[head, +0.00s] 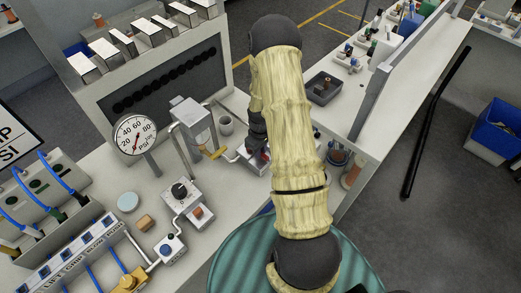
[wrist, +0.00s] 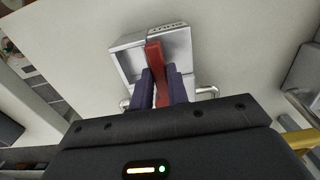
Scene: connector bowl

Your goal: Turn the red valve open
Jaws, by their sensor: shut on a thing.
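The red valve handle (wrist: 155,57) stands out from a silver valve body (wrist: 180,45) in the wrist view. My gripper (wrist: 160,85) has its two dark purple fingers on either side of the handle, shut on it. In the head view my arm covers much of the valve area. A bit of red (head: 265,154) and part of the pale valve body (head: 250,160) show beside my gripper (head: 257,148) at the bench. How far the valve is turned I cannot tell.
A pressure gauge (head: 135,134), a box with a black knob (head: 180,190) and a yellow-handled pipe fitting (head: 215,152) stand left of my arm. A dark tray (head: 323,88) lies to the right. A teal round surface (head: 240,262) is in front.

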